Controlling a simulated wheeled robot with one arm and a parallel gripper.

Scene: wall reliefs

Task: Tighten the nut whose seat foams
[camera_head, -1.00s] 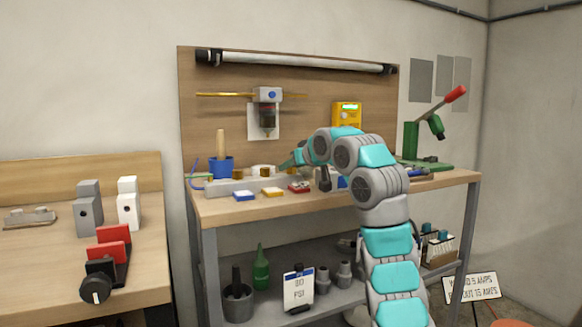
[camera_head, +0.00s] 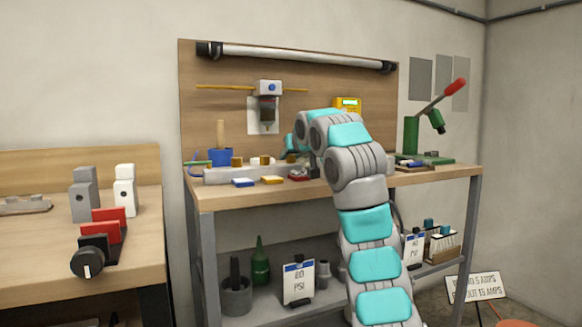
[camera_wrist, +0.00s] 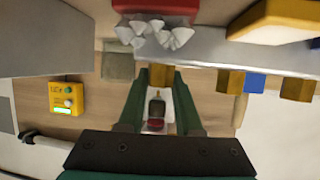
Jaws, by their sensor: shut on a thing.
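A grey manifold bar (camera_head: 222,175) runs along the bench's tabletop, with brass nuts (camera_head: 237,161) and (camera_head: 265,160) on it. In the wrist view my gripper (camera_wrist: 160,82) has its two green fingers on either side of a brass nut (camera_wrist: 160,74) at the bar (camera_wrist: 205,48), shut on it. Two more brass nuts, one (camera_wrist: 230,80) and another (camera_wrist: 297,88), stand along the bar to the right in that view. In the head view my arm hides most of the gripper and the held nut. I cannot make out foam at any seat.
A yellow meter (camera_head: 347,106) hangs on the backboard. Blue (camera_head: 243,183) and yellow (camera_head: 272,180) pads and a red tray (camera_wrist: 155,5) with white pieces (camera_wrist: 155,33) lie before the bar.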

